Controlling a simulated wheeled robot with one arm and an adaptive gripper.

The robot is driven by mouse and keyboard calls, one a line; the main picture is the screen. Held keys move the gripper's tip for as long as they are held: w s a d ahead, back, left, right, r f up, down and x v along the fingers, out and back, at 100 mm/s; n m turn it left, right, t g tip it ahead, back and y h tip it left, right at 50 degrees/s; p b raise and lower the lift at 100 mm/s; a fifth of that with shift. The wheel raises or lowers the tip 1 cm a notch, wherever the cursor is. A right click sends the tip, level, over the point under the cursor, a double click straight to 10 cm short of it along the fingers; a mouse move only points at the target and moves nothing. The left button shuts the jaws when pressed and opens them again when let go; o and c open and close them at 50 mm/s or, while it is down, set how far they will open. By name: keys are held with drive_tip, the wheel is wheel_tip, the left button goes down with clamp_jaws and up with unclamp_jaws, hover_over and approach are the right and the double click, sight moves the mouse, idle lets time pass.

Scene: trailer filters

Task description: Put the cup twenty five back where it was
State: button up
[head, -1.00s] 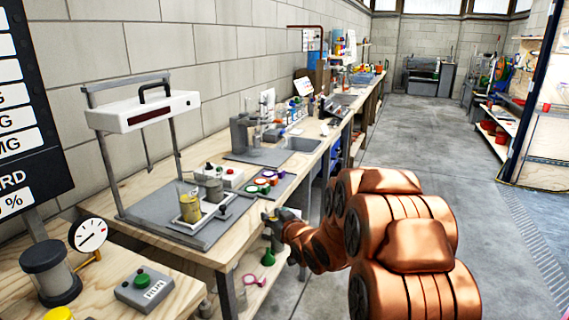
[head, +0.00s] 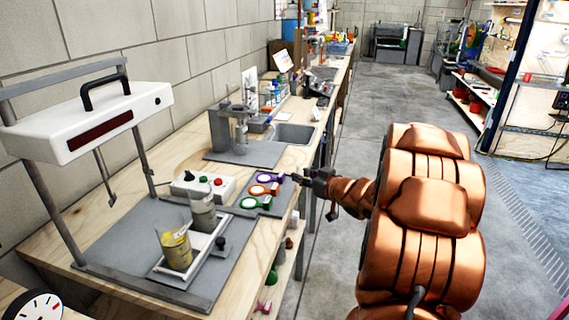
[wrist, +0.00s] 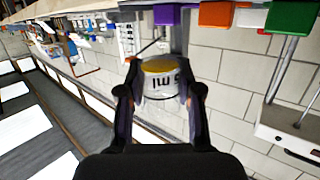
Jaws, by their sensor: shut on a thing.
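In the head view my gripper (head: 308,183) is at the right edge of the workbench, close to the grey mat (head: 279,205); the held cup is not clear there.
Left of the mat are a white box with buttons (head: 203,188) and a tray (head: 182,262) holding a yellow-filled beaker (head: 176,250) and a grey one. A white framed device (head: 95,115) stands over them.

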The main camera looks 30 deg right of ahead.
hover_over(292, 170)
drive_tip(key=shift+w+f, duration=0.15)
drive_tip(key=shift+f, duration=2.3)
drive_tip(key=shift+f, duration=0.2)
drive_tip(key=o, duration=1.1)
drive_tip(key=shift+r, duration=0.1)
drive_tip(key=shift+r, duration=0.1)
drive_tip(key=v, duration=1.2)
